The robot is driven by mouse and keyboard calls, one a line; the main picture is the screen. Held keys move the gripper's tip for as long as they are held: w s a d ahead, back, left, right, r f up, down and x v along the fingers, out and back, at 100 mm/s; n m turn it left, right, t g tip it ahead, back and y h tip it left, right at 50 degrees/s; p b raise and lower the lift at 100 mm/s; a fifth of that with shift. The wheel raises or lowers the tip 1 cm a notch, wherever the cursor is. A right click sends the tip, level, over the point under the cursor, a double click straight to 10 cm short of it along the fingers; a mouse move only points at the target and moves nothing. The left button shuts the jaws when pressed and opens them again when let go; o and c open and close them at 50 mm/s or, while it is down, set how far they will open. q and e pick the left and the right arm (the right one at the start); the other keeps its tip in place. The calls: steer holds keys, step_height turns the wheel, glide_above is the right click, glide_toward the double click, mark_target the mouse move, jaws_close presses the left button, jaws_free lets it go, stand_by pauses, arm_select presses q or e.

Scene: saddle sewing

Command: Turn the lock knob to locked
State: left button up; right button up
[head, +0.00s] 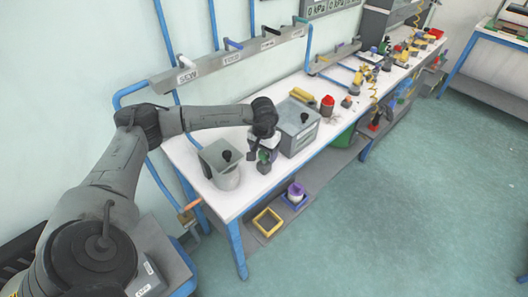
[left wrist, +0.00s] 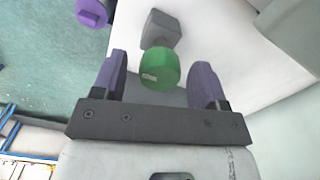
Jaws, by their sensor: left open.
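A green round knob-like part (left wrist: 162,64) on a grey block (left wrist: 161,29) shows in the left wrist view. I cannot tell for sure that it is the lock knob. In the head view the green part (head: 264,156) is small, near the front edge of the white bench. My left gripper (left wrist: 160,66) is open, its two purple fingers standing on either side of the green part, with gaps visible. In the head view the left gripper (head: 263,145) hangs just above it, partly hidden by the wrist. Knob markings are too small to read. My right gripper is not in view.
A red-capped bottle (head: 327,105) is beyond. A yellow frame (head: 267,222) and a purple item (head: 296,191) are on the lower shelf.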

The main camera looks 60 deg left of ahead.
mark_target(264, 152)
arm_select(q)
step_height(264, 152, up, 14)
steer(key=p, duration=0.1)
steer(key=shift+f, duration=0.15)
stand_by(0.7)
